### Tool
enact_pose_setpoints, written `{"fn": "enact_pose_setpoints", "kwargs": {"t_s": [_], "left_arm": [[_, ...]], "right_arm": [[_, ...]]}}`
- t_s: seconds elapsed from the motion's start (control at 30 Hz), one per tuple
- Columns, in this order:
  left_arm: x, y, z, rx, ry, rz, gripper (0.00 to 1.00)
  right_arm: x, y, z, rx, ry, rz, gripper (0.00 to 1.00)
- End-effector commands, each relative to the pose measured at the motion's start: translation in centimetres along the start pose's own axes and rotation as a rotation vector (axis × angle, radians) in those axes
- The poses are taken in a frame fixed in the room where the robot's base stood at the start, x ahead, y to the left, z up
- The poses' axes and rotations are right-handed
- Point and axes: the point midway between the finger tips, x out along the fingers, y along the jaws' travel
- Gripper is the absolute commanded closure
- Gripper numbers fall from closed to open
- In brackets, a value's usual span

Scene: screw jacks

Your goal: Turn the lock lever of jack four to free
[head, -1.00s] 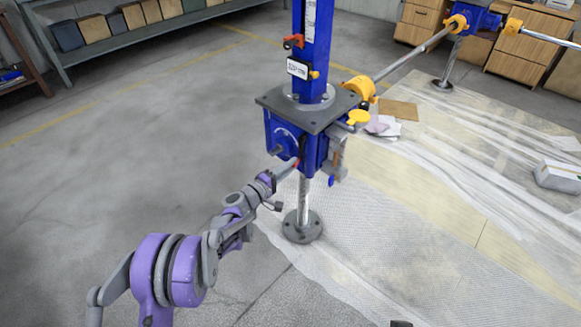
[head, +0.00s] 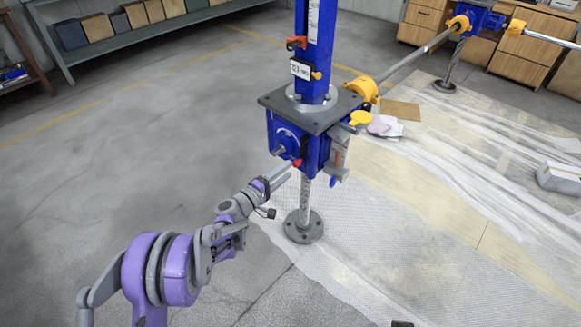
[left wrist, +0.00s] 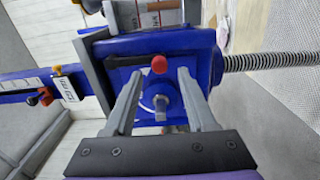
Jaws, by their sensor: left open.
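A blue screw jack (head: 315,150) stands in the middle of the head view, with a grey top plate and a threaded screw below. Its lock lever is a dark bar with a red knob (head: 297,163), low on the blue housing. In the left wrist view the red knob (left wrist: 158,64) is at the right end of the dark bar. My left gripper (head: 284,169) is open, in front of the housing. In the left wrist view the open fingers (left wrist: 160,76) stand either side of the knob; I cannot tell whether they touch it.
A grey bolt-like stub (left wrist: 160,105) sticks out of the housing below the knob. A yellow-ended shaft (head: 412,55) leads to another blue jack (head: 478,18) at the back right. Plastic sheeting (head: 400,240) covers the floor at right. The left floor is clear.

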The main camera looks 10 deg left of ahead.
Motion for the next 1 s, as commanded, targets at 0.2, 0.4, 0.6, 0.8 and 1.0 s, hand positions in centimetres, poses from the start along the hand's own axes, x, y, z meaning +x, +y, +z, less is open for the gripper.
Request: {"fn": "enact_pose_setpoints", "kwargs": {"t_s": [0.2,0.4,0.6,0.8,1.0], "left_arm": [[-4.6,0.2,-0.1,0.001,0.003,0.0,0.44],[-6.9,0.1,-0.1,0.001,0.002,0.0,0.44],[-7.4,0.0,-0.1,0.001,0.001,0.0,0.44],[-7.3,0.0,0.0,0.001,0.001,0.0,0.44],[-7.3,0.1,0.0,0.002,0.0,-0.001,0.44]], "right_arm": [[-0.8,0.0,-0.2,0.0,0.002,0.0,0.5],[-1.0,0.0,-0.2,0.0,0.003,0.0,0.5],[-1.0,0.0,-0.2,0.0,0.003,0.0,0.5],[-1.0,0.0,-0.2,0.0,0.003,0.0,0.5],[-1.0,0.0,-0.2,0.0,0.003,0.0,0.5]]}}
